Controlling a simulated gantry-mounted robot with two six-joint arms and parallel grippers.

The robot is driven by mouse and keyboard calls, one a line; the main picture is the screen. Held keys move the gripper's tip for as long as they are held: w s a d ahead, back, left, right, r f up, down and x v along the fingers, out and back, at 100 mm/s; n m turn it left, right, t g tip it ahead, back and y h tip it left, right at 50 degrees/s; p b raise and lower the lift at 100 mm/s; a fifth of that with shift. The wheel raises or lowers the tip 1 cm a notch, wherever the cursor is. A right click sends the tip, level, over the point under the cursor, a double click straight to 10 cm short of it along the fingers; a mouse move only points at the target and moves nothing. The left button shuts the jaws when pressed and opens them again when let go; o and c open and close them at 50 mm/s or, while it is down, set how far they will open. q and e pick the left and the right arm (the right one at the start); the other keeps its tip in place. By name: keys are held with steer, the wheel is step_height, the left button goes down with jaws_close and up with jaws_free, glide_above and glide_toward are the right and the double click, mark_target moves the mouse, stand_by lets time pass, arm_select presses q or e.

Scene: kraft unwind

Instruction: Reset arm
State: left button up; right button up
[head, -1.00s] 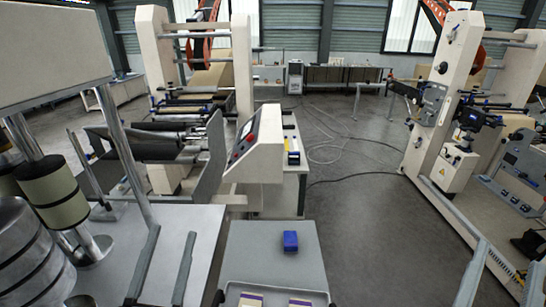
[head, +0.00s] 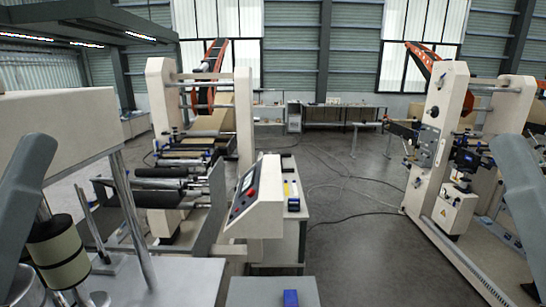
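Grey rounded parts of my two arms stand at the left and right edges of the head view, raised upright and large in the picture. No fingertips show on either one, so both grippers are out of view. The arm parts appear apart from the machines behind them. A blue block (head: 290,298) sits on a grey cart top (head: 250,291) at the bottom edge, partly cut off by the frame.
A control console (head: 255,195) with a red button stands at centre left beside an unwind frame (head: 160,95). Another machine frame (head: 440,140) stands at right. A metal table (head: 185,280) is at lower left. The grey floor (head: 350,235) between the machines is open, with cables.

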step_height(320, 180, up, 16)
steer(key=p, duration=1.3)
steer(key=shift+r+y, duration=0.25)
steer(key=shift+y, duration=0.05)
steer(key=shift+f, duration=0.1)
